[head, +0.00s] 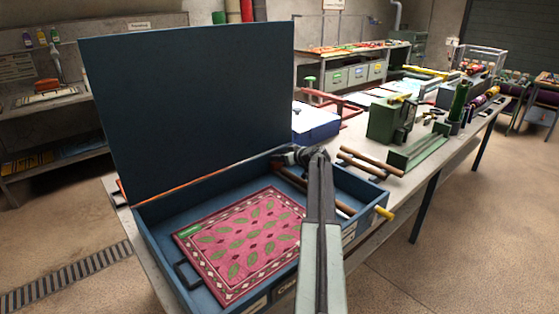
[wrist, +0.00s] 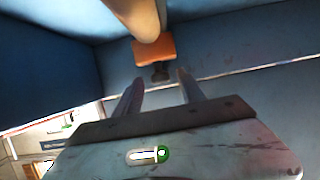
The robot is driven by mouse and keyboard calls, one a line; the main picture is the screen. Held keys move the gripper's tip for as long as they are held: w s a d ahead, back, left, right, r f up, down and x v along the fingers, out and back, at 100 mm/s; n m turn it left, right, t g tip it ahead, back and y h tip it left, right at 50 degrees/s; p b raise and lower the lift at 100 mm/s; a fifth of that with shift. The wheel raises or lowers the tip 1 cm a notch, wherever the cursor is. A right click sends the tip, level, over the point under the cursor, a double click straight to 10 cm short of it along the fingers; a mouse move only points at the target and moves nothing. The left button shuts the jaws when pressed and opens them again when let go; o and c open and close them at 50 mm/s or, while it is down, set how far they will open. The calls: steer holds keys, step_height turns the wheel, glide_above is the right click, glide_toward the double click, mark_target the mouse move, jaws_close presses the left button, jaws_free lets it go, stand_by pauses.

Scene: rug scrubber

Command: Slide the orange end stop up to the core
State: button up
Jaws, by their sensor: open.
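In the wrist view the orange end stop (wrist: 155,50) is a small block on the blue floor of the box, with a dark piece below it. The tan core (wrist: 140,17) comes in from the top, and its end overlaps the stop in the picture; I cannot tell whether they touch. My gripper (wrist: 158,76) is open and empty, its two fingers pointing toward the stop and spaced around the dark piece in the picture. In the head view my gripper (head: 306,156) is over the box, and I cannot make out the stop there. Part of the core (head: 335,203) shows right of my arm.
The blue box (head: 160,245) has its tall lid (head: 190,100) raised at the back. A pink patterned rug (head: 245,240) lies inside. A yellow knob (head: 384,212) sticks out at right. Wooden rollers (head: 372,163) and a green machine (head: 390,122) stand on the table beyond.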

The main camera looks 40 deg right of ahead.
jaws_close()
stand_by(1.4)
